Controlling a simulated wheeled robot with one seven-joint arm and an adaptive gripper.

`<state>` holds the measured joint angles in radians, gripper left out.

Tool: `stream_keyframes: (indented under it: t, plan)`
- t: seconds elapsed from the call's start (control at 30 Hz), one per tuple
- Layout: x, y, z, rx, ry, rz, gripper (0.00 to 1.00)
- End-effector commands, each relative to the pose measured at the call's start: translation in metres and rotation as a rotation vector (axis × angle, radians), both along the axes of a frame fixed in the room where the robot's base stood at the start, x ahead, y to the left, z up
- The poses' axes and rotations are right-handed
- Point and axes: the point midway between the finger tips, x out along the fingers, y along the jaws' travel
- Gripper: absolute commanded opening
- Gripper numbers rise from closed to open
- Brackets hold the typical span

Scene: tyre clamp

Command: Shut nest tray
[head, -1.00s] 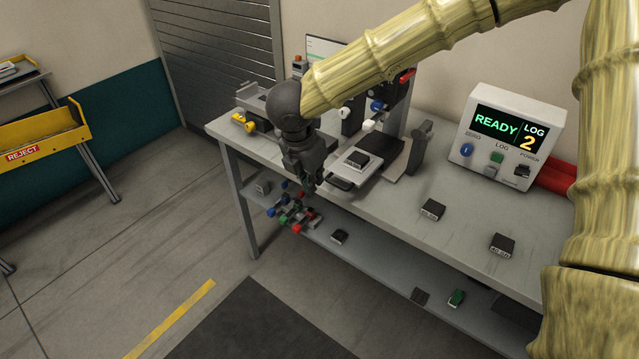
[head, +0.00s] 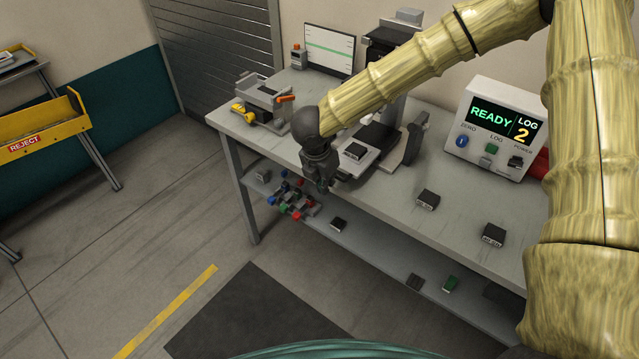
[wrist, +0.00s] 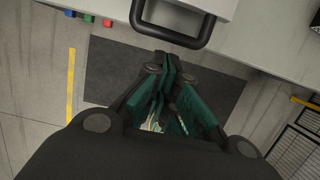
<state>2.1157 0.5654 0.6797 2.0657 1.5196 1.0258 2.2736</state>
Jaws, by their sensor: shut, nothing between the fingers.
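The nest tray (head: 368,160) is a pale plate that sticks out from the front of the test stand on the bench. My gripper (head: 325,187) is shut and empty, pointing down at the front of the tray. It hides the tray's handle in the head view. In the wrist view the black loop handle (wrist: 172,38) and the pale tray front (wrist: 196,5) show at the top, just beyond my closed fingertips (wrist: 168,60). I cannot tell whether the fingers touch the handle.
The READY console (head: 495,130) stands to the right on the bench. Two dark blocks (head: 428,200) (head: 493,235) lie on the bench front. Coloured parts (head: 293,205) lie on the lower shelf.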

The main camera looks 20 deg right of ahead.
Motion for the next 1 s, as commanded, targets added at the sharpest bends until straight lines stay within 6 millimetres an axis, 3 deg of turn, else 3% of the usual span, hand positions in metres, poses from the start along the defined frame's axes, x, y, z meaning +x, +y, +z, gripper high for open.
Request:
stream_keyframes:
  t: [0.57,1.0]
  plan:
    - [0.01,-0.012,0.001,-0.001,0.0,-0.002,0.0]
    - [0.079,-0.1,0.001,0.0,-0.001,-0.003,0.0]
